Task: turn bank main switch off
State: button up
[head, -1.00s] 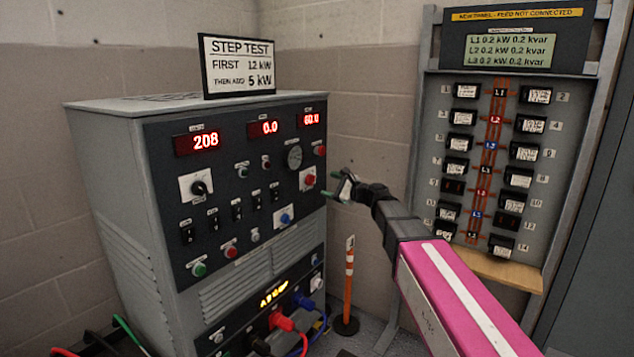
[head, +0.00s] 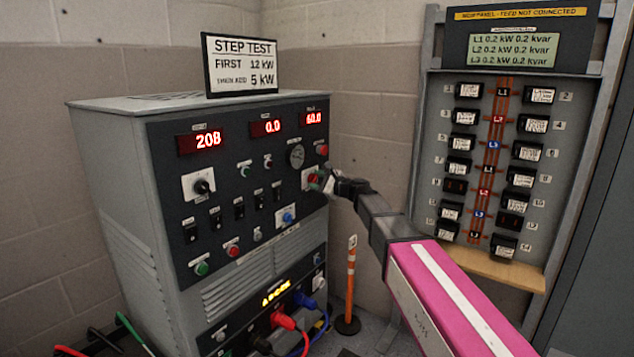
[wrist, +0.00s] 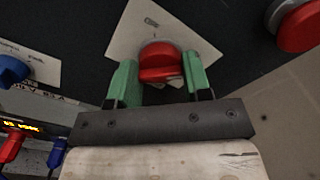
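A red rotary knob on a pale square plate (head: 308,176) sits at the right side of the cabinet's dark front panel; I take it for the bank main switch, though its label is unreadable. In the wrist view the red knob (wrist: 160,62) lies between the two green fingertips. My gripper (head: 320,181) is at the knob with its fingers (wrist: 159,82) apart, one on each side. A gap shows between the knob and each finger, so it is open and not clamped. In the head view my gripper partly covers the knob and plate.
A red button (head: 321,150) sits just above the knob, and a blue knob (head: 288,217) is below left. A black knob (head: 203,187) is further left. A breaker panel (head: 425,165) stands to the right, with an orange post (head: 350,285) between it and the cabinet.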

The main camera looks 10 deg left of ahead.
jog(key=shift+n, duration=0.3)
jog(key=n, duration=0.3)
jog(key=shift+n, duration=0.3)
jog(key=n, duration=0.4)
jog(key=shift+f+n, duration=0.1)
jog(key=shift+n, duration=4.7)
jog(key=o, duration=0.9)
